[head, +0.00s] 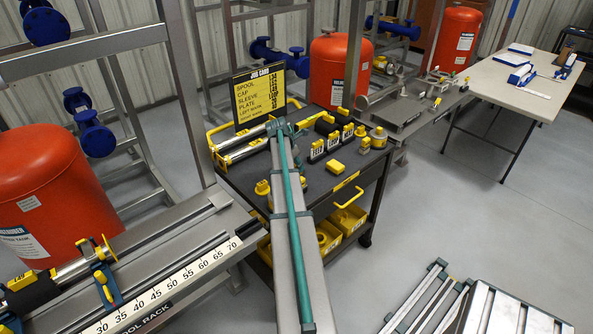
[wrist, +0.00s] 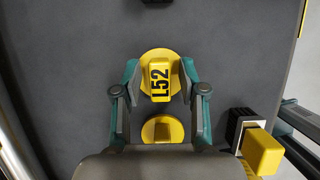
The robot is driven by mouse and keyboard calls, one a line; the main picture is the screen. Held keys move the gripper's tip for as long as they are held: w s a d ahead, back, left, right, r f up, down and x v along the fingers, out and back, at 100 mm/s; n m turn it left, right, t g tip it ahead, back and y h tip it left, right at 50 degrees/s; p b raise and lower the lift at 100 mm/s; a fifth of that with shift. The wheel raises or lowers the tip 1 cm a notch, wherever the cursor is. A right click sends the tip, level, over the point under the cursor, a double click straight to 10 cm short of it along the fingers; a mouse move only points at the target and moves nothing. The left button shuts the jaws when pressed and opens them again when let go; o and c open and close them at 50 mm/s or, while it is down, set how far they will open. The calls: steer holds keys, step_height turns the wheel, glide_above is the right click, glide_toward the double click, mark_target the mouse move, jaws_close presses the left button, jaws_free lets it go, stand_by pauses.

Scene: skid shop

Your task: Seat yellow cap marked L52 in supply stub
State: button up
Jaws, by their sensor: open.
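The yellow cap marked L52 (wrist: 161,60) sits on the dark cart top, with a round flange and a raised block bearing the label. My gripper (wrist: 161,91) is open above it in the wrist view, one finger on either side of the cap's block. I cannot tell whether the fingers touch it. In the head view my gripper (head: 286,128) is over the cart's left part, and the arm hides what lies beneath. I cannot pick out the supply stub for certain in either view.
Another yellow cap (wrist: 162,130) lies close by, partly under my gripper. A yellow-topped black block (wrist: 262,152) stands right of it. The cart (head: 343,167) also carries several labelled blocks and a job card (head: 260,97). A spool rack (head: 165,284) stands left, a pale table (head: 505,82) far right.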

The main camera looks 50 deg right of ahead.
jaws_close()
steer(key=shift+r+p, duration=2.35)
steer(key=shift+r, duration=1.2)
